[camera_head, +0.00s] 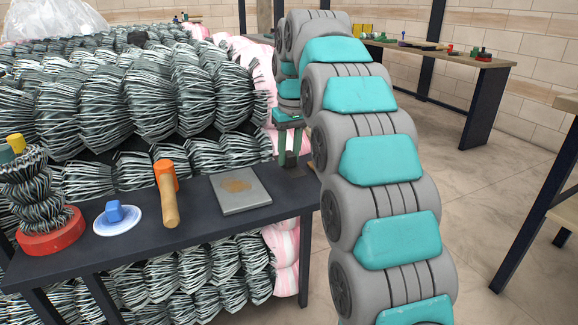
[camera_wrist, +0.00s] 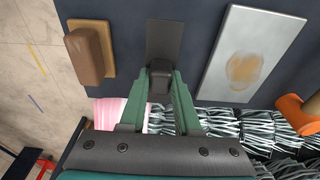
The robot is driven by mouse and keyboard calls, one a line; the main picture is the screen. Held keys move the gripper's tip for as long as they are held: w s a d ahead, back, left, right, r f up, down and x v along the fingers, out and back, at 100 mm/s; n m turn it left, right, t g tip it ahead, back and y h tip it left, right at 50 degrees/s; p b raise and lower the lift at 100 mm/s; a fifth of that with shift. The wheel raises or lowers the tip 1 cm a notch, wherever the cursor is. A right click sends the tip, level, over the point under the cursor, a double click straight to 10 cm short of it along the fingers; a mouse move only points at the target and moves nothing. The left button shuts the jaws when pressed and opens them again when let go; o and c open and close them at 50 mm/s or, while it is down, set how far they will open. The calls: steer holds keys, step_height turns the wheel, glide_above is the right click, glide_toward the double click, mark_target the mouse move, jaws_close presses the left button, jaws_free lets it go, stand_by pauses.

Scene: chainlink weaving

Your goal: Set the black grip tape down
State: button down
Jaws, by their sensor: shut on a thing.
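My gripper (camera_wrist: 160,76) is shut on the black grip tape (camera_wrist: 165,40), with a dark blocky part between the fingertips and a flat dark grey piece reaching beyond them. The tape appears over the dark tabletop (camera_wrist: 207,20); I cannot tell whether it touches it. In the head view my gripper (camera_head: 290,157) points down at the table's right end, and the tape (camera_head: 293,158) is small and partly hidden by the fingers and my arm.
A brown block (camera_wrist: 88,54) lies left of the tape in the wrist view. A grey stained plate (camera_head: 240,191) lies nearby, then an orange mallet (camera_head: 167,190), a blue-knobbed white disc (camera_head: 116,218) and a red-based coil stack (camera_head: 50,235). Wire bundles (camera_head: 160,90) stand behind.

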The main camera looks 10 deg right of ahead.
mark_target(289, 167)
steer(key=shift+f, duration=1.75)
steer(key=shift+f, duration=0.15)
steer(key=c, duration=0.6)
jaws_free()
